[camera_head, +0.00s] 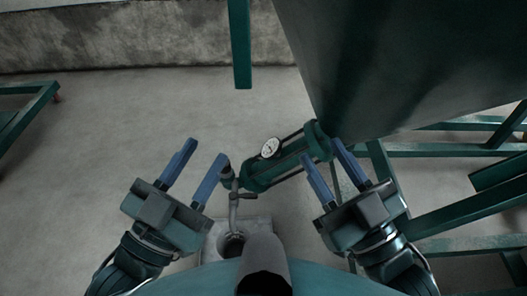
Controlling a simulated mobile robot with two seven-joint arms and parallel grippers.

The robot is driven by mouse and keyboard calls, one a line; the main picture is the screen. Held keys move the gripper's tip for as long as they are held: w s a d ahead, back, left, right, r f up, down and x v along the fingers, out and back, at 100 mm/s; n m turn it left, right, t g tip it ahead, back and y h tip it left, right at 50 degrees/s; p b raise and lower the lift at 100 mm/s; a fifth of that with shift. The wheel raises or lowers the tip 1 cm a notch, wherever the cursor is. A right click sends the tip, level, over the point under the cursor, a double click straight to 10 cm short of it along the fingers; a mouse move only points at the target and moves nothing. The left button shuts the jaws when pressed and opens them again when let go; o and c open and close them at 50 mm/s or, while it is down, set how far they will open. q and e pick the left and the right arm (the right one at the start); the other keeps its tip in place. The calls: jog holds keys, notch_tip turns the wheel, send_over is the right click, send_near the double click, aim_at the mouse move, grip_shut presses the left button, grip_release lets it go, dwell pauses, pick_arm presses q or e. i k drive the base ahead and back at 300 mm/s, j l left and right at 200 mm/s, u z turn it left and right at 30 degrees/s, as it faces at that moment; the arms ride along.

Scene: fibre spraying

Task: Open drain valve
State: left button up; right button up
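The drain valve (236,195) is a small metal tap with a side handle, below the end of a green cylindrical fitting (258,175). A round white gauge (270,147) sits on that fitting. My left gripper (194,168) is open and empty, just left of the valve, its blue fingers apart. My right gripper (326,168) is open, its blue fingers in front of or beside the right part of the fitting; contact cannot be told. Nothing shows between its fingers as held.
A large dark green tank (400,60) fills the upper right. Green frame beams (460,215) stand at the right, and another frame (25,118) is at the left edge. A grey drain box (215,240) is below the valve. The concrete floor (130,110) at left is clear.

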aim_at(232, 196)
jog(key=k+j+z, duration=0.15)
jog(key=k+z, duration=0.15)
jog(key=z, duration=0.15)
jog(key=k+z, duration=0.15)
jog(key=z, duration=0.45)
